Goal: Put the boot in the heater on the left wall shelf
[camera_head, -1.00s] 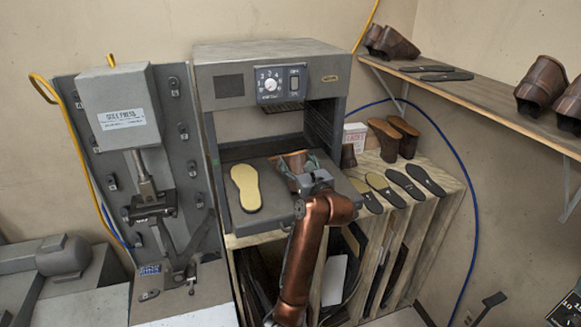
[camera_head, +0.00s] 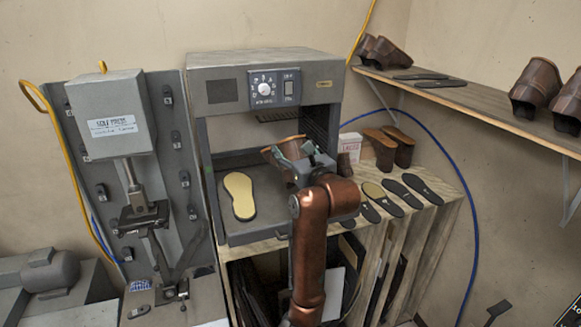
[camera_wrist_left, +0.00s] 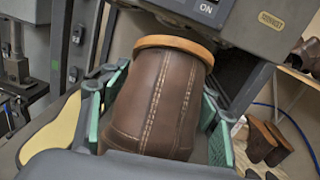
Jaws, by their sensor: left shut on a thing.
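The heater (camera_head: 222,88) is a grey open-fronted box with a dial and switch on its upper panel. A brown boot (camera_head: 281,151) is at its opening, over the right part of the grey tray, and looks tilted. My left gripper (camera_head: 297,158) is shut on the boot. In the left wrist view the brown leather of the boot (camera_wrist_left: 152,105) with its stitching and a tan sole edge lies between the green finger pads. The gripper hides part of the boot in the head view. My right gripper is not in view.
A yellow sole (camera_head: 239,194) lies on the tray left of the boot. A grey press (camera_head: 112,115) stands left of the heater. Dark soles (camera_head: 402,193) and brown shoes (camera_head: 388,146) sit on the wooden rack to the right. A wall shelf (camera_head: 480,100) holds more boots.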

